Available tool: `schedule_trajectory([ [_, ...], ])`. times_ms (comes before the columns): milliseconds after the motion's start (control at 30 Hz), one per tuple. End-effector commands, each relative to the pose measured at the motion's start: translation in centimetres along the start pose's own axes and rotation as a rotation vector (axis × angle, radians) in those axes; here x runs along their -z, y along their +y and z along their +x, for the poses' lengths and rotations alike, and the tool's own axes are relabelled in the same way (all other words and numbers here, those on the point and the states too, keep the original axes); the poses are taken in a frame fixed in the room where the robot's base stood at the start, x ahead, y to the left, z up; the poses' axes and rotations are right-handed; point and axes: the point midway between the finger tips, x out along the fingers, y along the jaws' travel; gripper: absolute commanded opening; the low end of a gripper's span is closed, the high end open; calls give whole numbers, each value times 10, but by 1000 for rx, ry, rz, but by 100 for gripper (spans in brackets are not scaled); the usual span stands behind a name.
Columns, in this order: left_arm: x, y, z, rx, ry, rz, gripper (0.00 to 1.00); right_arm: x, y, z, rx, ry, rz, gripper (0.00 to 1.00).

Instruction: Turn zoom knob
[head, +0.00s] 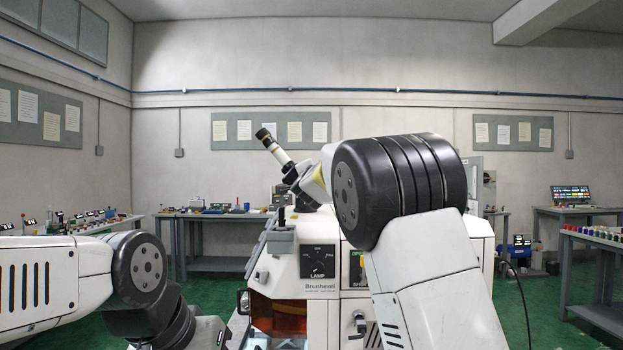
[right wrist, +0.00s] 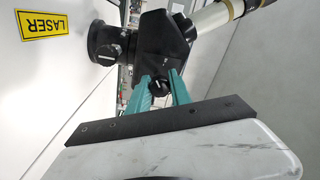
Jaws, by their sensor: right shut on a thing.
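In the right wrist view a small black knob (right wrist: 158,85) juts from the side of the black microscope body (right wrist: 160,45). My right gripper (right wrist: 161,88) has its two teal fingers on either side of this knob and is shut on it. In the head view the microscope (head: 299,178), with its pale eyepiece tube tilted up to the left, stands on top of the white machine (head: 345,262). My right arm hides the right gripper and the knob there. My left arm enters from the left, bent down, and its gripper is not seen.
The machine front has a lamp dial panel (head: 317,262) and an orange window (head: 278,318). A yellow laser label (right wrist: 44,35) is on the white surface beside the microscope. Benches with equipment, such as the right one (head: 600,237), stand away along the walls.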

Motion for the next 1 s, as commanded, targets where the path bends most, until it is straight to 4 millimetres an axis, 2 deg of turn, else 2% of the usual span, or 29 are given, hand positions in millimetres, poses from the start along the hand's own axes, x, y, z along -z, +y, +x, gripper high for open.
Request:
schedule_trajectory([
  [400,0,0,0,0,0,0,36,0,2,0,-7,18,279,0],
  [1000,0,0,0,0,0,0,36,0,2,0,-8,23,363,0],
])
